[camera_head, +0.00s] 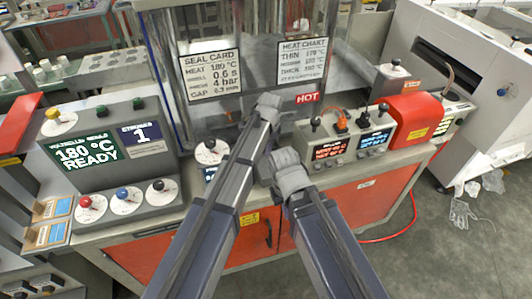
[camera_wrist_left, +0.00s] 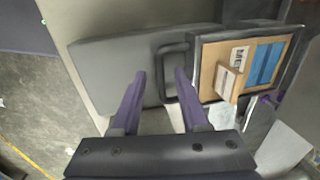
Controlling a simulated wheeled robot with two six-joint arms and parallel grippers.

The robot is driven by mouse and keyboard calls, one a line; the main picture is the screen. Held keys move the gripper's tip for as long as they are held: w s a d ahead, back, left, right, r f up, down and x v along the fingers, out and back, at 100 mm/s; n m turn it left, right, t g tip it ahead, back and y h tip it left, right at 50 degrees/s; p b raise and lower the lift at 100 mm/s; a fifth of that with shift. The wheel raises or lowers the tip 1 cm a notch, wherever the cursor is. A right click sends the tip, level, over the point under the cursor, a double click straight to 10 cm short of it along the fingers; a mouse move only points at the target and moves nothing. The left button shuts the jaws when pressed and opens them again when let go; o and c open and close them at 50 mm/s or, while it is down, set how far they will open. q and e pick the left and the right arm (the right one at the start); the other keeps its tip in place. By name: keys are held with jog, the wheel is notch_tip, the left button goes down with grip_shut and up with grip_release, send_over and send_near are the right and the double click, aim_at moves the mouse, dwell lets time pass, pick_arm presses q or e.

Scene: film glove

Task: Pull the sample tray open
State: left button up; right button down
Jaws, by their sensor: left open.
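In the left wrist view, the dark grey front of what looks like the sample tray (camera_wrist_left: 112,65) fills the upper middle. It carries a dark loop handle (camera_wrist_left: 164,85). My left gripper (camera_wrist_left: 160,75) is open and empty, its two fingers apart with the upright bar of the handle between them in the picture. I cannot tell how far the fingertips are from the bar. In the head view my two arms reach in over the bench; I cannot make out the left fingertips there, and no right gripper fingers show.
Brown and blue cards (camera_wrist_left: 265,65) lie right beside the tray front. In the head view, similar cards (camera_head: 41,236) lie at the bench's left edge beside a knob panel (camera_head: 115,160).

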pick_arm(q)
jog(key=shift+f, duration=0.15)
jog(key=shift+c, duration=0.2)
grip_shut()
dwell(1.2)
